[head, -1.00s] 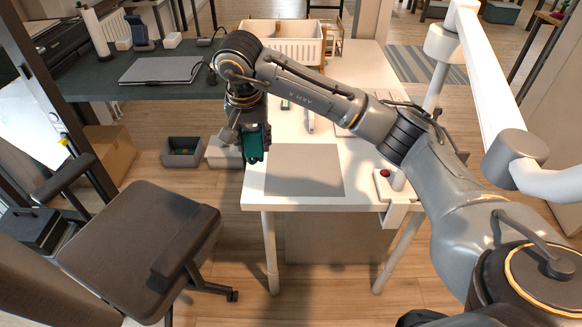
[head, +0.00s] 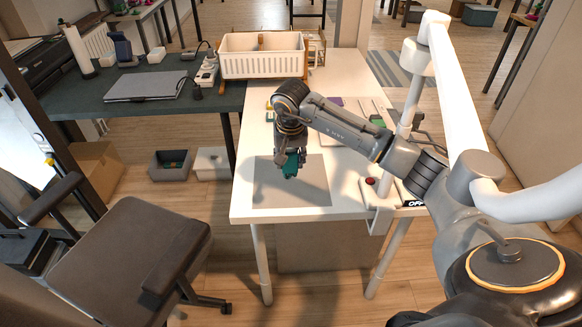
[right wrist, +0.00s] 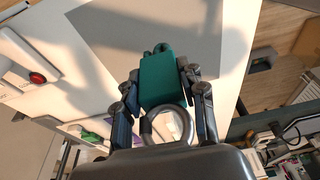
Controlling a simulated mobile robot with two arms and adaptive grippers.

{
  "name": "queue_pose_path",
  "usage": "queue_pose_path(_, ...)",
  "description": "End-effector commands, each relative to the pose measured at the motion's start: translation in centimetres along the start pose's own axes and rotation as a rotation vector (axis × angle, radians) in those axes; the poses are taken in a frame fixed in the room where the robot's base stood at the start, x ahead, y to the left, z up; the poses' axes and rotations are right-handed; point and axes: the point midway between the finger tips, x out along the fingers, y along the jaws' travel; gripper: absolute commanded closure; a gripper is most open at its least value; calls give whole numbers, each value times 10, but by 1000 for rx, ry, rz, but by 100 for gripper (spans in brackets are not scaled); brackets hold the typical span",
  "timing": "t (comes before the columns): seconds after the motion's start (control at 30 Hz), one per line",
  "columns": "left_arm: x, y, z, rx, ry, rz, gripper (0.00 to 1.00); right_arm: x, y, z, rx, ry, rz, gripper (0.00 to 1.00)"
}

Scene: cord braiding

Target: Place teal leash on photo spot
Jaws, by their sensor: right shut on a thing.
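The teal leash (head: 291,165) is a compact teal bundle held in my right gripper (head: 296,158), above the grey square mat on the white table. In the right wrist view the leash (right wrist: 163,80) sits between the two fingers of the gripper (right wrist: 163,90), with a metal ring at its near end. The grey mat (head: 308,192), which looks like the photo spot, lies flat and bare near the table's front left edge. It also shows in the right wrist view (right wrist: 190,30). I cannot tell how far above the mat the leash is. My left gripper is not in view.
A device with a red button (head: 371,182) is at the table's front right edge. A white basket (head: 262,57) stands at the back. A dark desk with a closed laptop (head: 146,86) is to the left. An office chair (head: 130,255) stands at front left.

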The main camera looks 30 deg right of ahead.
Motion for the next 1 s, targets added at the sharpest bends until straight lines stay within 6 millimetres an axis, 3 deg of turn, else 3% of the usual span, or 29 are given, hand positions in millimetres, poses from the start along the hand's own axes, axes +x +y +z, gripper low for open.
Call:
queue_pose_path(0.23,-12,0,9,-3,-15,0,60,31,3,6,1,-2,1,90)
queue_pose_path(0.6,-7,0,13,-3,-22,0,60,37,3,7,1,1,1,90)
queue_pose_path(0.63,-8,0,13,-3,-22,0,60,36,3,7,1,0,1,55)
queue_pose_path(0.7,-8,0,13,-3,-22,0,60,36,3,7,1,0,1,41)
queue_pose_path(0.73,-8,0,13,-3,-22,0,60,36,3,7,1,0,1,37)
queue_pose_path(1.0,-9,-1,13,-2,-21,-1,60,35,3,7,0,0,1,37)
